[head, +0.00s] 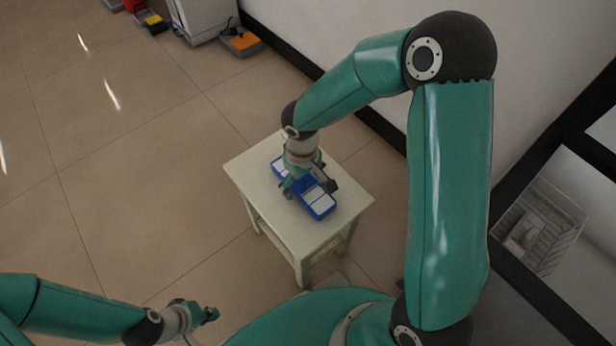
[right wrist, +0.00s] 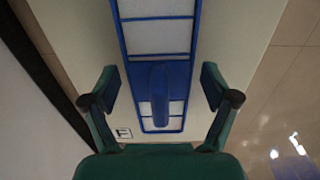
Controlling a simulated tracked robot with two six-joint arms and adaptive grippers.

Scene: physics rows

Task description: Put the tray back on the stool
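The blue tray (head: 323,213) with pale compartments lies flat on the cream stool (head: 347,193), in the middle of the head view. My right gripper (head: 309,184) is above the middle of the tray and hides part of it. In the right wrist view it is open, its fingers (right wrist: 161,86) apart on either side of the tray's raised blue handle (right wrist: 158,85). A gap shows between each finger and the handle. My left gripper (head: 209,314) is low at the left, away from the stool; its opening is too small to tell.
A wall with a dark skirting (head: 375,122) runs behind the stool. A white wire basket (head: 538,226) is at the right. An orange and grey box (head: 240,41) and a white cabinet (head: 203,16) stand at the back. The tiled floor (head: 120,190) on the left is clear.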

